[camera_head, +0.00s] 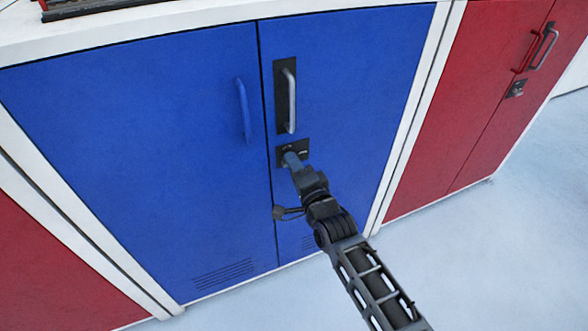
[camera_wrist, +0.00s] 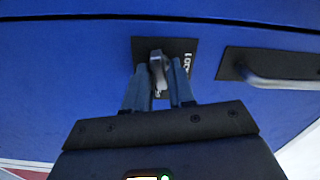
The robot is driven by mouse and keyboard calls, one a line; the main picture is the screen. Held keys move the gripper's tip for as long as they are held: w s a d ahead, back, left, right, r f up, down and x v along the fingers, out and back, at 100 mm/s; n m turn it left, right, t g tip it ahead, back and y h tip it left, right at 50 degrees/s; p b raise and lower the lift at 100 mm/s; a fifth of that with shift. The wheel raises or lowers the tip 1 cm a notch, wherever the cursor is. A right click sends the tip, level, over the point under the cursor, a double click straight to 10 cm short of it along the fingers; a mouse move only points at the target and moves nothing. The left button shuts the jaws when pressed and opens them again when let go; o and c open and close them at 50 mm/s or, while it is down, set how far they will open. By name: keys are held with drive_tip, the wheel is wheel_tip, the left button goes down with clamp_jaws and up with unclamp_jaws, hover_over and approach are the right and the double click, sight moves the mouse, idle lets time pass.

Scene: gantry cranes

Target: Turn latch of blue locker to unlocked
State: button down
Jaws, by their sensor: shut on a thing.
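The blue locker (camera_head: 170,150) fills the middle of the head view with both doors shut. Its latch sits on a small black plate (camera_head: 304,147) on the right door, just beside the door seam and below the handle. In the wrist view the grey latch (camera_wrist: 157,68) stands out from the plate between my fingers. My gripper (camera_head: 289,158) reaches the latch and is shut on it. It also shows in the wrist view (camera_wrist: 160,85), with one finger on each side of the latch. White lettering on the plate is partly hidden, so the latch's setting cannot be read.
A silver handle (camera_head: 290,100) on a black plate stands above the latch. A blue handle (camera_head: 242,110) is on the left door. A red locker (camera_head: 460,100) stands at the right and another red front (camera_head: 50,260) at the lower left. The pale floor (camera_head: 500,250) at the right is clear.

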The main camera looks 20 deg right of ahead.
drive_tip(key=shift+f+m+b, duration=0.1)
drive_tip(key=shift+m+b, duration=0.6)
drive_tip(key=shift+m, duration=0.5)
drive_tip(key=c, duration=1.2)
unclamp_jaws()
drive_tip(key=shift+o, duration=0.2)
drive_tip(key=s+b, duration=0.4)
drive_tip(key=s, duration=0.3)
drive_tip(key=shift+s+b, duration=0.3)
drive_tip(key=shift+s, duration=0.1)
